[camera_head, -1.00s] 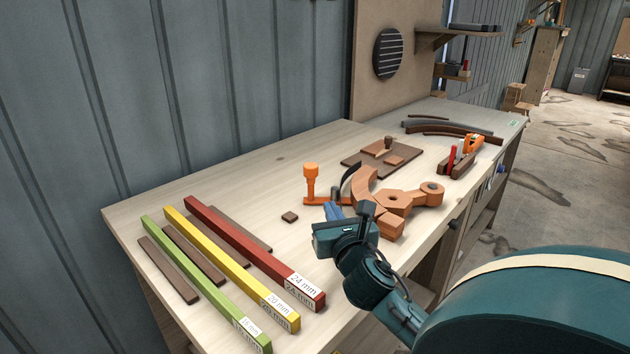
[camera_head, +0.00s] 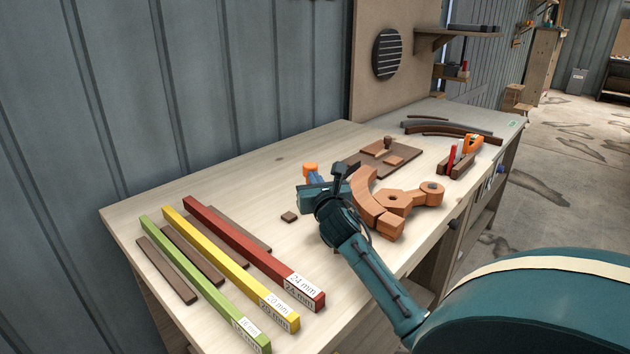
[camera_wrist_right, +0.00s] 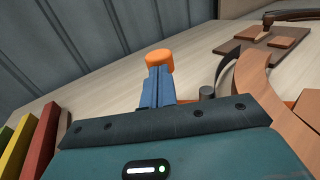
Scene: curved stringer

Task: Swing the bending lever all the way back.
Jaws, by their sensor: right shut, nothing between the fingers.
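The bending lever shows as an orange knob (camera_head: 310,167) on an upright handle; my right gripper hides most of its stem in the head view. In the right wrist view the knob (camera_wrist_right: 159,57) stands just past the fingertips. My right gripper (camera_head: 315,178) is shut and empty, its blue fingers (camera_wrist_right: 160,72) close together in front of the handle. I cannot tell whether they touch it. The orange curved bending form (camera_head: 371,204) lies right of the gripper on the bench. My left gripper is not in view.
Green (camera_head: 200,278), yellow (camera_head: 228,260) and red (camera_head: 250,250) labelled bars lie at the left of the bench. A small brown block (camera_head: 289,217) lies near my gripper. A brown board (camera_head: 352,171) with pieces is behind the form. Curved strips (camera_head: 445,130) lie at the far end.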

